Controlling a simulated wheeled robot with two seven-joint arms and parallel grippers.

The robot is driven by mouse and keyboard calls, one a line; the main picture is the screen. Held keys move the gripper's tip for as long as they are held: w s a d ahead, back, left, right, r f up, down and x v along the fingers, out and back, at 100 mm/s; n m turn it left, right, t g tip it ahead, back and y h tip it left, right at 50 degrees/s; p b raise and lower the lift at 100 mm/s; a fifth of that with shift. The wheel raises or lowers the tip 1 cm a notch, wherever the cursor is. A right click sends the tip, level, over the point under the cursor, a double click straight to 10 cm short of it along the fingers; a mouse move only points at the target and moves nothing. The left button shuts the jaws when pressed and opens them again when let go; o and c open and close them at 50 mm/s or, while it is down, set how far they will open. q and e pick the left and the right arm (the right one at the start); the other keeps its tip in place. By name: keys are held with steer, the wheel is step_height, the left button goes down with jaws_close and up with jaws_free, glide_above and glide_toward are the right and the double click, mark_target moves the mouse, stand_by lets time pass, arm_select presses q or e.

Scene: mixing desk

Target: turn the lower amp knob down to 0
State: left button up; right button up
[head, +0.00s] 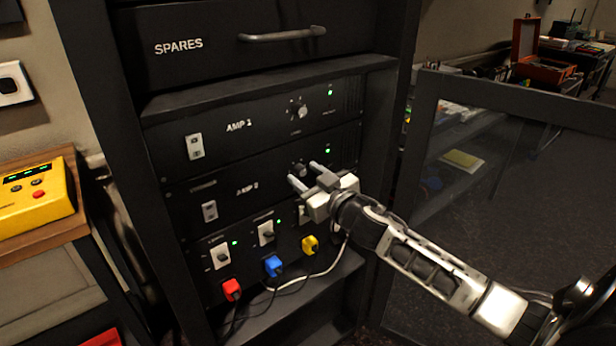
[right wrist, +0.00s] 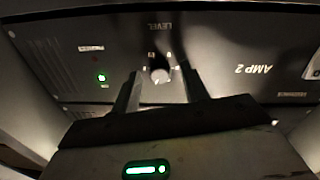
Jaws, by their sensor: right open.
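The lower amp, AMP 2 (head: 235,205), is a black rack unit with a green light below AMP 1 (head: 225,138). Its round level knob (head: 299,168) is partly hidden by my gripper in the head view. My right gripper (head: 305,174) is open in front of this knob. In the right wrist view the pale knob (right wrist: 159,75) shows between the two fingers of my right gripper (right wrist: 160,86), with a visible gap on each side. The knob's exact setting is too small to read. My left gripper is not in view.
Below AMP 2 is a panel with switches and red (head: 232,289), blue (head: 273,266) and yellow (head: 309,244) plugs with cables. A SPARES drawer (head: 210,45) is above. A glass door (head: 480,150) stands open at right. A yellow box (head: 38,195) sits at left.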

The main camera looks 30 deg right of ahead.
jaws_close()
steer(key=shift+n, duration=0.3)
